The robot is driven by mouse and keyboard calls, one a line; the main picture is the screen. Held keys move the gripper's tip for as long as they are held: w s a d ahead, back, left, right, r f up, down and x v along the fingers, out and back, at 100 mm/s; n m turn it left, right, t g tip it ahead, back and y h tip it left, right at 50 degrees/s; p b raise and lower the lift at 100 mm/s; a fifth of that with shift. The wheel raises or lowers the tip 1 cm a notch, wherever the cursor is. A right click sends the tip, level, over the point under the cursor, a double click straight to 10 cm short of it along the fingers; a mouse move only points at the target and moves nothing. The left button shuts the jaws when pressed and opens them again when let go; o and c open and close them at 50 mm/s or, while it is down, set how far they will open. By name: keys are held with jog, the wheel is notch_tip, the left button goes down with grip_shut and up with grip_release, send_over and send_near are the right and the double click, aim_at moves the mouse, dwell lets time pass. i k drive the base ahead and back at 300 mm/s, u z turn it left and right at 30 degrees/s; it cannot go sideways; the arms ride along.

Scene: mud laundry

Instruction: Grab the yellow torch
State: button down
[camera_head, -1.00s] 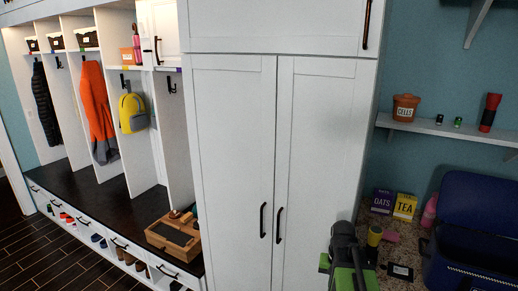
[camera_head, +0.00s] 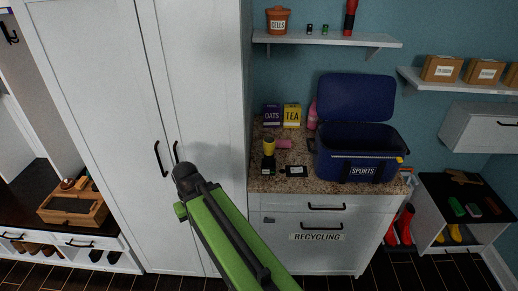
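A small yellow cylinder (camera_head: 269,146), which looks like the yellow torch, stands on the granite counter (camera_head: 262,184) in the head view. A black piece shows just below it, and I cannot tell whether it is part of the same thing. My green and black arm rises from the bottom of the picture. Its dark end, where my gripper (camera_head: 186,173) is, appears in front of the white cabinet, left of the counter and apart from the yellow cylinder. The fingers are not clear, so I cannot tell whether they are open.
Oats (camera_head: 271,116) and tea (camera_head: 292,116) boxes stand behind. An open blue cooler (camera_head: 357,150) is to the right. A red and black torch (camera_head: 350,17) stands on the shelf above.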

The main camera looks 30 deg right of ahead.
aim_at(269, 142)
jog(key=u, duration=1.1)
jog(key=k, duration=1.35)
jog(key=z, duration=0.5)
jog(key=i, duration=1)
jog(key=u, duration=0.05)
